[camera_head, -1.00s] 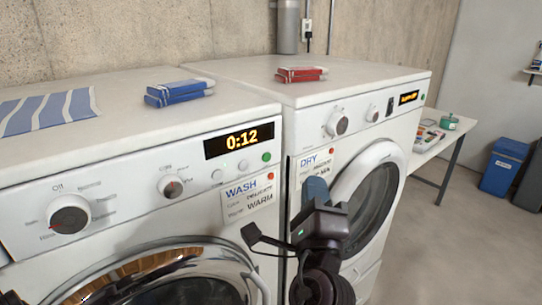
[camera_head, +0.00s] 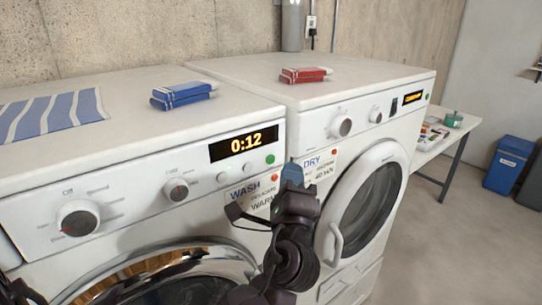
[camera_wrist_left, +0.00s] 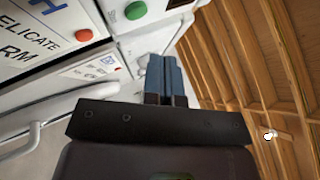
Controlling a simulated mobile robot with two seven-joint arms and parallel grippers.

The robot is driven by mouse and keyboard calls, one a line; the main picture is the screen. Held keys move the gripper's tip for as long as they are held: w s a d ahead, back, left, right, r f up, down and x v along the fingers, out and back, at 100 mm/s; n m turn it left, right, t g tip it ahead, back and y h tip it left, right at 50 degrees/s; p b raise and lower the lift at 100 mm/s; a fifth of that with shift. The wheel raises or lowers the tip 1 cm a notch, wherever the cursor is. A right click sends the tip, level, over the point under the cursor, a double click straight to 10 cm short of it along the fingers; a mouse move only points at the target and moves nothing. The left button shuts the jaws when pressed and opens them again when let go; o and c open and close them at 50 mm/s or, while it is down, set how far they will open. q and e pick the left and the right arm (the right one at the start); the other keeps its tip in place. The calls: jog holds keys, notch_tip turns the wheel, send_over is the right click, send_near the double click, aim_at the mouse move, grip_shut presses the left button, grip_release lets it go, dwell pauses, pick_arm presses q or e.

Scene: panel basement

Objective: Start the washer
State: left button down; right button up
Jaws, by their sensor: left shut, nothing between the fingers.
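The washer (camera_head: 120,185) is the white machine at the left, with a round door at its bottom. Its panel has a selector knob (camera_head: 78,218), a smaller knob (camera_head: 175,190), a lit display (camera_head: 245,143) reading 0:12 and a green button (camera_head: 270,158). The green button also shows in the left wrist view (camera_wrist_left: 135,10). A WASH card (camera_head: 255,195) hangs below, partly hidden by my gripper. My left gripper (camera_head: 292,165) is shut and empty, its blue fingertips just right of and below the green button, apparently apart from it. My right gripper is not in view.
The dryer (camera_head: 400,125) stands close at the right, with a DRY card (camera_head: 318,168) and a protruding door handle (camera_head: 333,245). Blue boxes (camera_head: 182,95), red boxes (camera_head: 305,74) and a striped cloth (camera_head: 50,115) lie on top. A side table (camera_head: 440,150) and blue bin (camera_head: 508,165) stand farther right.

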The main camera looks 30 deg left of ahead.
aim_at(271, 159)
pick_arm(q)
jog(key=shift+w+a, duration=0.2)
jog(key=shift+a, duration=0.3)
jog(key=shift+w+a, duration=0.15)
jog(key=shift+a, duration=0.3)
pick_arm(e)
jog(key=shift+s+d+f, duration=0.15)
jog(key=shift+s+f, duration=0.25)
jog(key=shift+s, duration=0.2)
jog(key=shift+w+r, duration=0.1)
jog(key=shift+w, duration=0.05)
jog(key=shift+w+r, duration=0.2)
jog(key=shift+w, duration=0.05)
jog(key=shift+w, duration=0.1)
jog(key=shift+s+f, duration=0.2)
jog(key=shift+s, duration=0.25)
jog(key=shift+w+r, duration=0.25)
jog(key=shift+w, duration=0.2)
